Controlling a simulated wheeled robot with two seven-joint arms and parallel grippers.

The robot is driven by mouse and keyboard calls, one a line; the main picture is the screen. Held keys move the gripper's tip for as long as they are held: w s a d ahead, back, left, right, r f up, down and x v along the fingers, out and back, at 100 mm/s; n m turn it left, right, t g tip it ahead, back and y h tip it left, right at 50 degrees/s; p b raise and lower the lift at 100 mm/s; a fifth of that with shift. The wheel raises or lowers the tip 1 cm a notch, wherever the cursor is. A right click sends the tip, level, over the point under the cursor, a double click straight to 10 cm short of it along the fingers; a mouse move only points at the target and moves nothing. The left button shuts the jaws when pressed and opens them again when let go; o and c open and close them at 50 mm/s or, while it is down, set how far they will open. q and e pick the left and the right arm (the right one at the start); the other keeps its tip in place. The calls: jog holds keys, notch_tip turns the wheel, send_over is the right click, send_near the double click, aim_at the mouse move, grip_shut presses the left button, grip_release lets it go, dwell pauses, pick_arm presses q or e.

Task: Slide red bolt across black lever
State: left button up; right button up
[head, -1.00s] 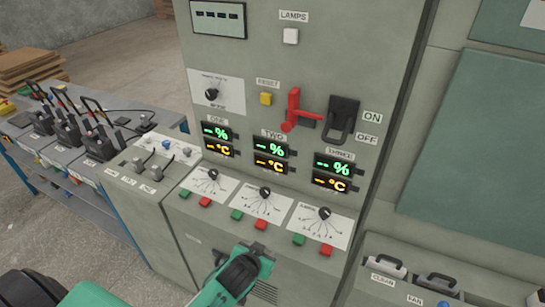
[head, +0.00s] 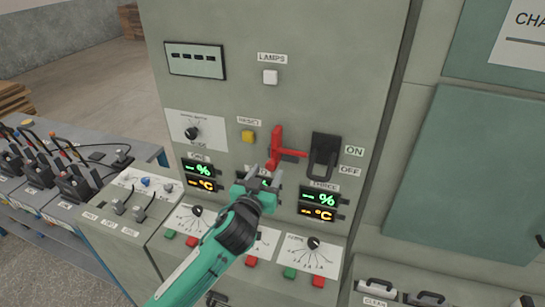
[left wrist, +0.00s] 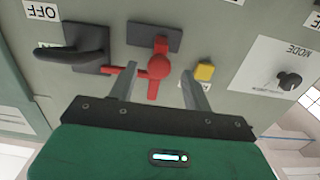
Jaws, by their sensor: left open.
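The red bolt (head: 276,150) is on the grey cabinet front, left of the black lever (head: 324,158). Its red rod points right toward the lever, and a red handle stands at its left end. The lever sits on a dark plate by the ON and OFF labels. My left gripper (head: 261,180) is open and empty, just below the bolt in the head view. In the left wrist view the bolt (left wrist: 158,66) shows between and beyond the fingers, apart from them as far as I can tell, and the black lever (left wrist: 84,50) is at left. My right gripper is not in view.
A yellow reset button (head: 248,136) is left of the bolt. Lit displays (head: 320,199), partly hidden by my left arm, and rotary knobs (head: 313,243) are below. A bench with several black levers (head: 75,183) stands at left. Free space lies before the upper panel.

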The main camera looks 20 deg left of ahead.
aim_at(270, 167)
pick_arm(q)
jog(key=w, duration=0.2)
jog(key=w+p, duration=0.1)
jog(key=w, duration=0.1)
jog(key=shift+d+r, duration=0.15)
jog(key=shift+r, duration=0.05)
jog(key=shift+w+f+p, duration=0.1)
jog(key=shift+w+p, duration=0.25)
jog(key=shift+w, duration=0.35)
jog(key=shift+w+f, duration=0.1)
jog(key=shift+w, duration=0.1)
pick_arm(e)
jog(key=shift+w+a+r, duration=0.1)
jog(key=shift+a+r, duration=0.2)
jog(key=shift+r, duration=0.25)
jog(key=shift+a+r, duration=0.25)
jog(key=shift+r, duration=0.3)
